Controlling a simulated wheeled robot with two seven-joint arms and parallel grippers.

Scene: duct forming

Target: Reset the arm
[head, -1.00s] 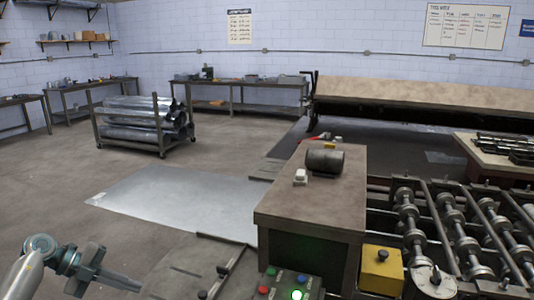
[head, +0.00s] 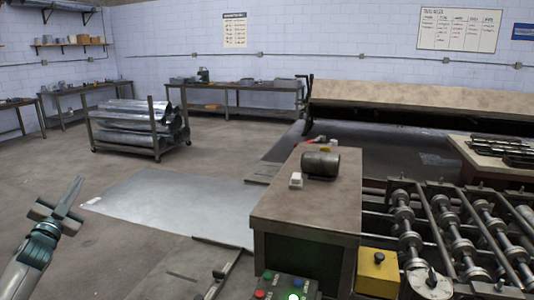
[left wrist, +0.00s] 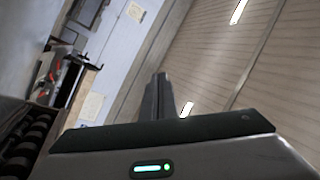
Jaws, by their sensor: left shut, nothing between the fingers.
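My left gripper (head: 73,190) is at the left edge of the head view, raised above the concrete floor, with its fingers together and pointing up. Nothing is held between them. In the left wrist view the shut fingers (left wrist: 160,97) stand up in front of the ceiling and wall. My left arm comes in from the bottom left of the head view. My right gripper does not show in either view.
A control box with lit green button (head: 292,296) is at the bottom centre. Beside it stand a cabinet (head: 280,215), a yellow box (head: 378,272) and a roller machine (head: 440,235). A metal sheet (head: 165,205) lies on the floor. A duct cart (head: 92,133) stands behind.

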